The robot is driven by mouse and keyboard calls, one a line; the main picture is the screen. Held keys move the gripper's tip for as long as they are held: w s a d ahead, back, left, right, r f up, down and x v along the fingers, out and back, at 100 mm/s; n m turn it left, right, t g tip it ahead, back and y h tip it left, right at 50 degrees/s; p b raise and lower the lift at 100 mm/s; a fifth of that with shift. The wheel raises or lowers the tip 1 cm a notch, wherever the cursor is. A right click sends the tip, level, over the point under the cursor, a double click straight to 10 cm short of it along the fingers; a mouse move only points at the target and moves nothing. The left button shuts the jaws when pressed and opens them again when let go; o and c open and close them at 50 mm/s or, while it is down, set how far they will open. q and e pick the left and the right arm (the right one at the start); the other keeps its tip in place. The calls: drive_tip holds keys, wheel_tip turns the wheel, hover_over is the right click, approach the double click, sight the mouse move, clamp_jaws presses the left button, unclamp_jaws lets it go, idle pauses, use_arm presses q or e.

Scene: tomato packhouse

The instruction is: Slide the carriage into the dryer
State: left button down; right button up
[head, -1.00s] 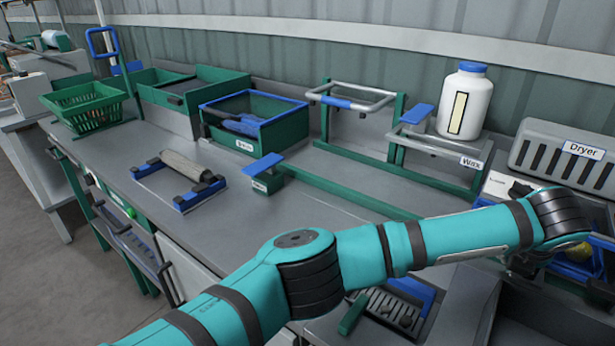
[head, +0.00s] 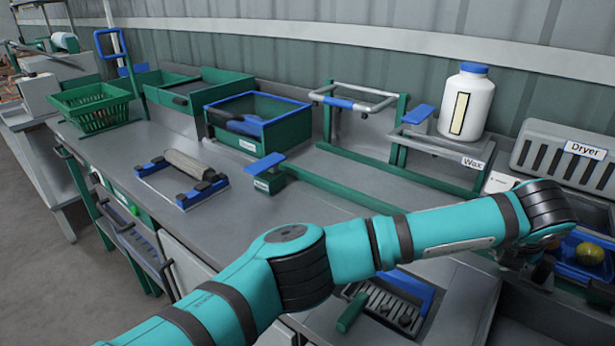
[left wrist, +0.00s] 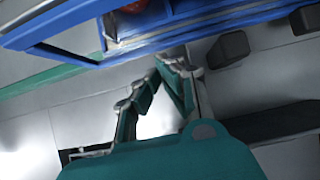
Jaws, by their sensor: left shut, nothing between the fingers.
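The dryer (head: 540,150) is a grey slotted housing with a "Dryer" sign at the far right of the head view. Below it is a blue carriage or tray (head: 573,270) with a yellow-green tomato (head: 590,254) in it, partly hidden by my left arm. In the left wrist view a blue frame (left wrist: 200,22) crosses the top, with a bit of a red item (left wrist: 130,6) in it. My left gripper (left wrist: 168,68) is shut and empty, its fingertips close below this frame; contact is unclear. My right gripper is out of view.
A wax stand (head: 440,150) with a white bottle (head: 466,103) stands left of the dryer. A green rail (head: 340,195) runs along the bench. Green bins (head: 258,105), a basket (head: 95,120) and a blue-framed roller (head: 185,165) stand further left.

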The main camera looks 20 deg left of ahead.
use_arm(q)
drive_tip(key=shift+s+a+r, duration=0.1)
drive_tip(key=shift+s+r, duration=0.15)
drive_tip(key=shift+r, duration=0.2)
drive_tip(key=p+v, duration=0.1)
drive_tip(key=v, duration=0.6)
drive_tip(key=shift+s+r, duration=0.15)
drive_tip(key=shift+s, duration=0.1)
drive_tip(key=shift+a, duration=0.1)
